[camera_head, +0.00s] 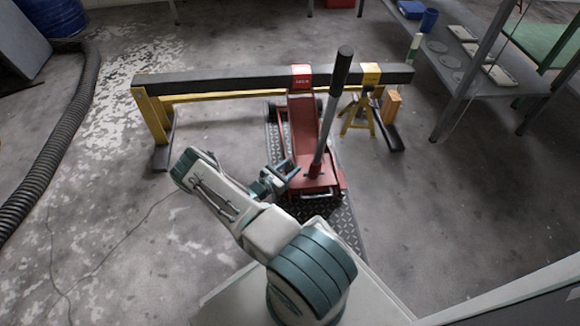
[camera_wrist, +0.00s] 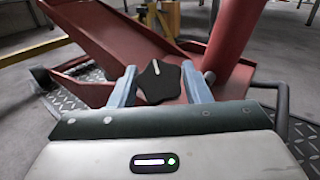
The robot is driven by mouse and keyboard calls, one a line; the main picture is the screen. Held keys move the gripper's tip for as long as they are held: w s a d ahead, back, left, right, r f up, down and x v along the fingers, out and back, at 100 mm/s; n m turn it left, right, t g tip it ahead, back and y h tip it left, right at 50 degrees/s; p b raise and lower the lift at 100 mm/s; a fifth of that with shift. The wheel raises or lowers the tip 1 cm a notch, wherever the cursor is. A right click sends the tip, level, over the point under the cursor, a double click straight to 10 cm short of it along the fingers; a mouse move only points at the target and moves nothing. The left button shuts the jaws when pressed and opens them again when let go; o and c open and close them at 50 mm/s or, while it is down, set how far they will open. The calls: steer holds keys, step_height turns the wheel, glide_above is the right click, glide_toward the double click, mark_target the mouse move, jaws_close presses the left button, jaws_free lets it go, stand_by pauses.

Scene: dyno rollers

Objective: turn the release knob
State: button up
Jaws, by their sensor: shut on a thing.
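The release knob (camera_wrist: 160,83) is black and star-shaped with a pale mark on its face. In the wrist view it sits between the two fingers of my gripper (camera_wrist: 160,86), which is shut on it. The knob belongs to the red floor jack (camera_head: 309,177), beside the base of the jack's handle (camera_head: 331,103). In the head view my gripper (camera_head: 285,172) reaches the near left side of the jack, and the knob is too small to make out there.
A dark beam on a yellow frame (camera_head: 225,83) crosses behind the jack. A yellow jack stand (camera_head: 361,112) and an orange block (camera_head: 391,106) stand to the right. A thick black hose (camera_head: 62,140) lies at left. Metal shelving (camera_head: 480,75) stands at right. Open floor lies between.

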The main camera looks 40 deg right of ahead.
steer(key=shift+w+a+r, duration=0.15)
steer(key=shift+w+r, duration=0.1)
steer(key=shift+w, duration=0.25)
steer(key=o, duration=1)
steer(key=shift+s+f, duration=0.1)
steer(key=shift+s, duration=0.15)
steer(key=s+a+p, duration=0.1)
steer(key=a+p, duration=0.2)
steer(key=a, duration=1)
steer(key=shift+s+a, duration=0.25)
steer(key=shift+a, duration=0.05)
